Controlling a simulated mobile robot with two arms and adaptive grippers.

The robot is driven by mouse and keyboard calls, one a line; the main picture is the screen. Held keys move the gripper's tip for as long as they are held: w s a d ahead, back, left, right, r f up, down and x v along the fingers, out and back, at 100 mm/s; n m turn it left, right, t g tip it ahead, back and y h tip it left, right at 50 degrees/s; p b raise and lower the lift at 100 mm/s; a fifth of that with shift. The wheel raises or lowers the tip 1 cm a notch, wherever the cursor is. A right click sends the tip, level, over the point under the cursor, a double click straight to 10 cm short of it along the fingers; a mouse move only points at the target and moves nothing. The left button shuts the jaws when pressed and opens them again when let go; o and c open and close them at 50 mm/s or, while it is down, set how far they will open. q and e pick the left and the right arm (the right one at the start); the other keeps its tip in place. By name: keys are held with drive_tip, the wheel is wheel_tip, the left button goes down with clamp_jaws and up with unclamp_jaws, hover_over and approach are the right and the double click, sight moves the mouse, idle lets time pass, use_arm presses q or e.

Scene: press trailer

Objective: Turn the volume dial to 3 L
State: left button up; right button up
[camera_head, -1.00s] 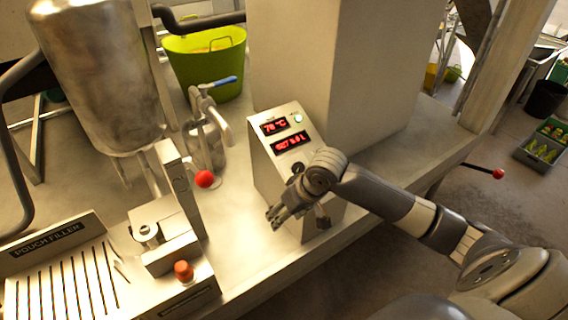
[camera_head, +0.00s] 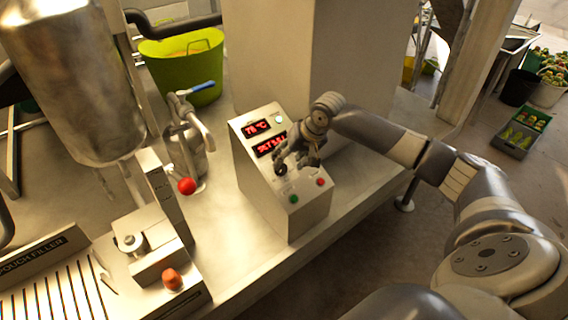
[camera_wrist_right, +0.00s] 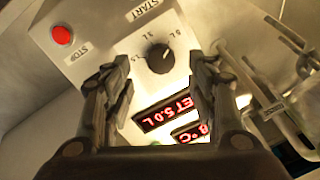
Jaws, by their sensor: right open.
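The control box (camera_head: 262,199) has a sloped panel with two red displays. In the right wrist view, the lower display (camera_wrist_right: 163,111) reads "SET 5.0 L". The black volume dial (camera_wrist_right: 160,58) has a light pointer mark, and labels including 5 L and 3 L lie around it. My right gripper (camera_head: 295,158) is over the panel. In the right wrist view, its two fingers (camera_wrist_right: 160,84) are open, one to each side of the dial in the picture, with nothing between them. Whether they touch the dial cannot be told. My left gripper is not in view.
A green START button (camera_head: 293,199) and a red STOP button (camera_head: 320,182) sit on the panel's near part. A red-knobbed lever (camera_head: 187,186) and the pouch filler (camera_head: 40,262) are to the left. A green bucket (camera_head: 184,66) stands behind.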

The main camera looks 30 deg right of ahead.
sight(283, 168)
drive_tip(key=shift+p+x, duration=0.3)
drive_tip(key=shift+x, duration=1.95)
drive_tip(key=shift+c, duration=0.2)
drive_tip(key=c, duration=1)
